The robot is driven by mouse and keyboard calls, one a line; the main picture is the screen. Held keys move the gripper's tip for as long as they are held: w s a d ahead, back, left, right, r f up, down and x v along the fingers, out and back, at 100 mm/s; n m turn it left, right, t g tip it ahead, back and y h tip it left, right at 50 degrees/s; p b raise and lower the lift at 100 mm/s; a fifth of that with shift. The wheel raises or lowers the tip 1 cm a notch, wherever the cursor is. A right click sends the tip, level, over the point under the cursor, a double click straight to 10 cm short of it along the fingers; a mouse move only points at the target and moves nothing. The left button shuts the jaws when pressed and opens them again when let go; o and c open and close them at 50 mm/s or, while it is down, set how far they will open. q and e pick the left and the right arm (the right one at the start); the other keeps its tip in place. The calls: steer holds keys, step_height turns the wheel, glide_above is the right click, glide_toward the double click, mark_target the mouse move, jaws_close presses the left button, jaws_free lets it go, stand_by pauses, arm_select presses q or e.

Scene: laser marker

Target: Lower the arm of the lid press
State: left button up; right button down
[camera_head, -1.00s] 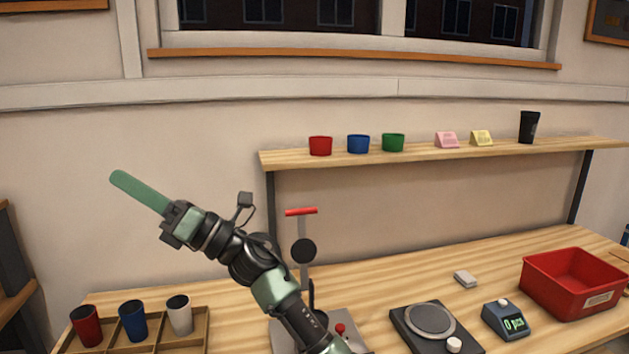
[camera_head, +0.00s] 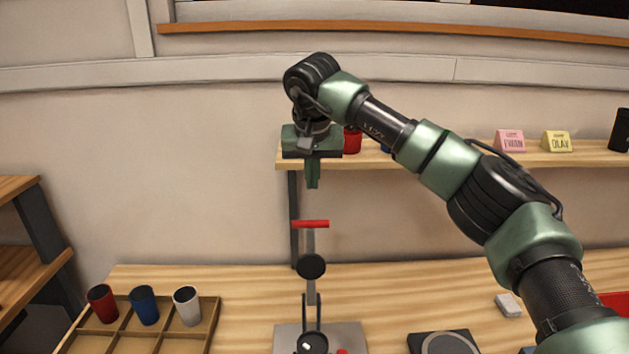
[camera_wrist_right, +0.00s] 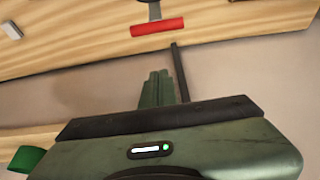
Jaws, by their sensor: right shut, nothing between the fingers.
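The lid press stands on the table with its arm (camera_head: 311,285) upright. A red handle (camera_head: 310,224) crosses the top of that arm, with a round black disc (camera_head: 311,267) below it. The grey base plate (camera_head: 284,341) is cut off by the lower picture edge. My right gripper (camera_head: 313,186) points down above the red handle, with a gap between them in the picture. Its fingers are shut and empty. In the right wrist view the shut fingers (camera_wrist_right: 157,78) point toward the red handle (camera_wrist_right: 157,27) and do not touch it. My left gripper is not in view.
A wooden tray (camera_head: 212,325) with red, blue and white cups stands at the left. A wall shelf (camera_head: 470,157) holds cups and name cards behind my right arm. A dark device (camera_head: 418,340) and a small grey block (camera_head: 508,305) lie right of the press.

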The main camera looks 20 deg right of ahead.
step_height(320, 180, down, 8)
steer(key=p, duration=0.3)
steer(key=shift+s+r+p, duration=0.2)
steer(key=shift+s+p, duration=0.2)
steer(key=shift+s, duration=0.05)
